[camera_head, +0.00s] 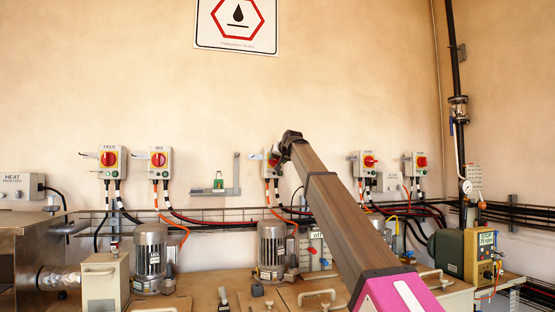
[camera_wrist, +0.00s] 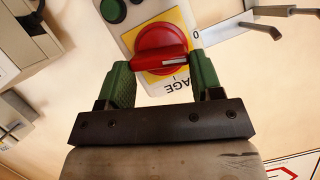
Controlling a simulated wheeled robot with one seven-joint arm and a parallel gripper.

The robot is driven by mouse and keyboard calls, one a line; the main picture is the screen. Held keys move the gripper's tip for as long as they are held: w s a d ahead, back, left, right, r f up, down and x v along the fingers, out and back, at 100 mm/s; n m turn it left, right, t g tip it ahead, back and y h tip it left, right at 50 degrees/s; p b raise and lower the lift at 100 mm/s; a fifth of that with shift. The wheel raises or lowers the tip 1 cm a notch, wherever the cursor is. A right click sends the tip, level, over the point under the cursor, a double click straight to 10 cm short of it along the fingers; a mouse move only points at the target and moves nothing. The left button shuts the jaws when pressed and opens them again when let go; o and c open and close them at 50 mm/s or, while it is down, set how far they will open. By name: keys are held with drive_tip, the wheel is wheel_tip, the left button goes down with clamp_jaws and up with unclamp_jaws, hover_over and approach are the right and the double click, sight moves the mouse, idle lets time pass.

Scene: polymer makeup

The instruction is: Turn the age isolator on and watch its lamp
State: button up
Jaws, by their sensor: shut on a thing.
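The age isolator is a pale box with a red rotary knob on a yellow plate. In the wrist view its knob (camera_wrist: 160,48) sits between the green fingers of my gripper (camera_wrist: 161,66), which is shut on it. The plate reads "AGE" (camera_wrist: 181,86), with a "0" mark at the right and an "I" mark below. The knob's white line points right, between the two marks. A round dark green lamp or button (camera_wrist: 113,10) shows beside the knob and looks unlit. In the head view, my gripper (camera_head: 283,148) partly hides the isolator (camera_head: 267,169).
Similar isolators line the wall: two at left (camera_head: 108,160) (camera_head: 159,161) and two at right (camera_head: 366,163) (camera_head: 415,163). A grey wall bracket (camera_head: 229,191) is left of the age isolator. Motors (camera_head: 150,258) and cables fill the bench below.

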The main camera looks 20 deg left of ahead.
drive_tip(key=shift+w+d+f+m+y, duration=0.2)
drive_tip(key=shift+m+y, duration=0.85)
drive_tip(key=shift+m, duration=0.8)
drive_tip(key=shift+s+d+f+m+y, duration=0.1)
drive_tip(key=shift+f+m+y, duration=0.15)
drive_tip(key=shift+m+y, duration=1.2)
drive_tip(key=shift+w+d+f+m+y, duration=0.2)
drive_tip(key=shift+m+y, duration=0.4)
drive_tip(key=shift+m, duration=1.7)
drive_tip(key=shift+a, duration=0.1)
drive_tip(key=o, duration=0.9)
drive_tip(key=shift+v, duration=5.45)
